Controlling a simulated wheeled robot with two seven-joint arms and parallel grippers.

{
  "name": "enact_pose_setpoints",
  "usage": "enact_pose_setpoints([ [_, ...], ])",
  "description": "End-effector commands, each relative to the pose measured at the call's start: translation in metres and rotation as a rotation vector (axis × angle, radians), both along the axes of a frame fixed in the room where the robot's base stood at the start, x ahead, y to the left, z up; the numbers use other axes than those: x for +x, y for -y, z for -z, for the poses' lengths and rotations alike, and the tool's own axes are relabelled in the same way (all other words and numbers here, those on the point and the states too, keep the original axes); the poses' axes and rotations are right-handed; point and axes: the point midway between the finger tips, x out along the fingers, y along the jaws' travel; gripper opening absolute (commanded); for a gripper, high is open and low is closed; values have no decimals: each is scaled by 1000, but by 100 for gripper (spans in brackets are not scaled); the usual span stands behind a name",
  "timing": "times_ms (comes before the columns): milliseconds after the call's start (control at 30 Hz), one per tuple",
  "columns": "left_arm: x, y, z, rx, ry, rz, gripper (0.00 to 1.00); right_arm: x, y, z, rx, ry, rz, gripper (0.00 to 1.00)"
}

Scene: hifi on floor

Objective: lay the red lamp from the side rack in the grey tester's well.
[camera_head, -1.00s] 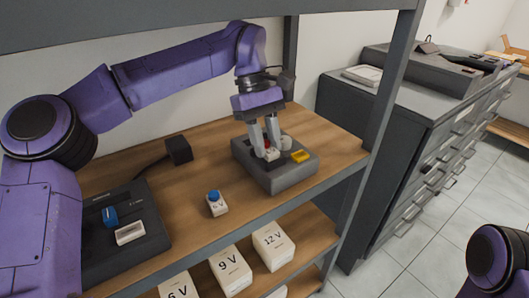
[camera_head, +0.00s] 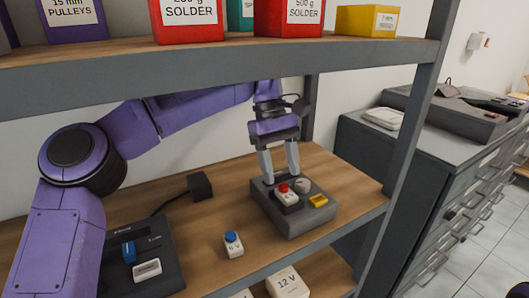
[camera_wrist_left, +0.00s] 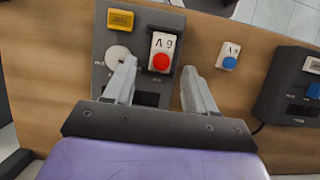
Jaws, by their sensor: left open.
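The red lamp (camera_head: 286,194), a white block with a red cap, sits in a dark recess of a grey box (camera_head: 306,222). The box also has a round pale knob and a yellow panel. The lamp shows in the left wrist view (camera_wrist_left: 162,48) with inverted lettering. My left gripper (camera_head: 281,173) is open just above the lamp, with a finger at either side and clear gaps. A dark grey device (camera_head: 118,270) with a blue switch and a white label stands at lower left. My right gripper is out of view.
A blue-capped lamp (camera_head: 233,244) stands on the wooden shelf between the two boxes. A black power block (camera_head: 200,186) with a cable sits behind. An upper shelf (camera_head: 200,76) holding labelled bins spans above my arm. A shelf post (camera_head: 408,130) stands at right.

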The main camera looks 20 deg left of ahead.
Motion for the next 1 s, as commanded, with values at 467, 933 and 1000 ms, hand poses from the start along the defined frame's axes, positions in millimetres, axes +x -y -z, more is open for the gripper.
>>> enact_pose_setpoints([
  [467,64,-83,1,2,-6,-3,56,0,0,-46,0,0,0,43],
  [933,66,-86,4,1,-5,-3,56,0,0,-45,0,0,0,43],
  [1000,66,-86,4,1,-5,-3,56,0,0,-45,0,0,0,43],
])
